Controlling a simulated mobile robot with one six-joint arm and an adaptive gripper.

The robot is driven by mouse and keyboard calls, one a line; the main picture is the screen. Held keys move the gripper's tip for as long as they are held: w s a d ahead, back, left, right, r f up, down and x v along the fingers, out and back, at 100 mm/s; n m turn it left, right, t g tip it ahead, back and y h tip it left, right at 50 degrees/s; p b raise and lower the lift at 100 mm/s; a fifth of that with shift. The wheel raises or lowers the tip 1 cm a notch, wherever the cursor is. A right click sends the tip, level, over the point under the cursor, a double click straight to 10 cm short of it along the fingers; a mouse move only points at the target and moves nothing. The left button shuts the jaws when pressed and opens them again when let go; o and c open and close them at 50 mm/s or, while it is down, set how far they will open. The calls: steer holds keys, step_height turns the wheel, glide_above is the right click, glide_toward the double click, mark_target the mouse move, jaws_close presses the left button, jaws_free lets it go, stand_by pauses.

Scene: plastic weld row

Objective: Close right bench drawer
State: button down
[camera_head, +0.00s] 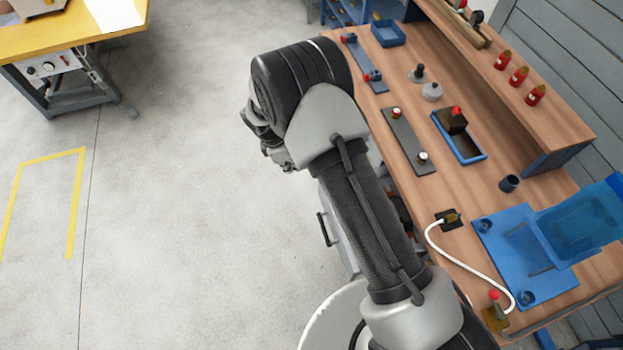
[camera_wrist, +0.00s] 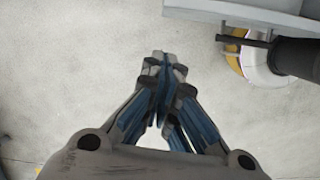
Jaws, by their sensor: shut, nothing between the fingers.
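My gripper (camera_wrist: 162,62) is shut and empty in the wrist view, its blue-grey fingers together above bare floor. In the head view its fingertips are hidden behind my arm. A grey drawer front (camera_head: 337,225) with a black bar handle (camera_head: 323,229) shows under the left edge of the bench, partly covered by my arm. A light grey panel (camera_wrist: 240,13) with a dark bar handle (camera_wrist: 245,41) is at the top right of the wrist view, apart from the fingers. How far the drawer stands out cannot be told.
The wooden bench (camera_head: 470,215) carries a blue fixture (camera_head: 510,250), a white cable (camera_head: 465,260), a blue tray (camera_head: 468,155) and red bottles (camera_head: 518,76). A yellow-topped table (camera_head: 60,40) stands at the far left. The concrete floor (camera_head: 190,200) left of the bench is clear.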

steer(key=d+f+b, duration=0.1)
steer(key=d+f, duration=0.1)
steer(key=f, duration=0.5)
steer(key=d+f+n+b, duration=0.1)
steer(key=d+f, duration=0.2)
steer(key=f, duration=0.4)
steer(key=shift+w+f+n+b, duration=0.15)
steer(key=shift+w+n+b, duration=0.15)
steer(key=shift+b, duration=0.05)
steer(key=shift+d, duration=0.25)
